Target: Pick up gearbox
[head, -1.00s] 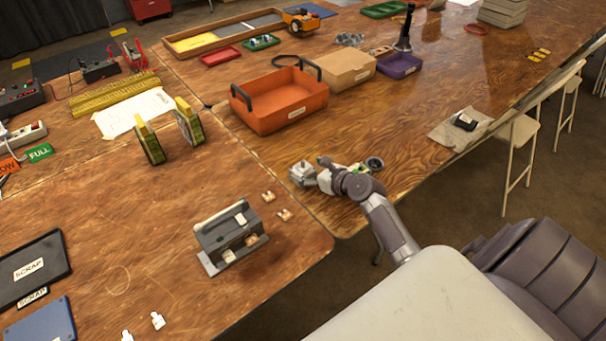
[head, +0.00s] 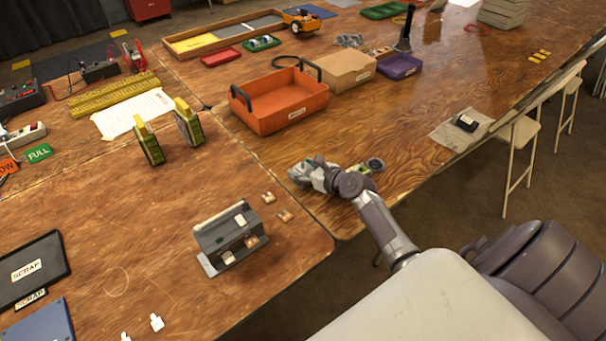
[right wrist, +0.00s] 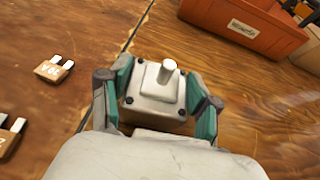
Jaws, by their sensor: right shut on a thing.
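The gearbox (right wrist: 157,88) is a small pale grey block with a round shaft on top and dark screws at its corners. In the right wrist view it sits between the green-padded fingers of my right gripper (right wrist: 160,98), which is shut on it from both sides. In the head view, my right gripper (head: 312,173) is at the near end of the right-hand table, largely covering the gearbox (head: 297,173). I cannot tell whether the gearbox touches the table. My left gripper is not in view.
An orange bin (head: 280,105) stands behind my right gripper, beside a cardboard box (head: 346,72). Tan fuses (head: 285,216) and a grey device (head: 228,235) lie on the left table. A round dark part (head: 376,164) is just right of my gripper. Bare wood lies around it.

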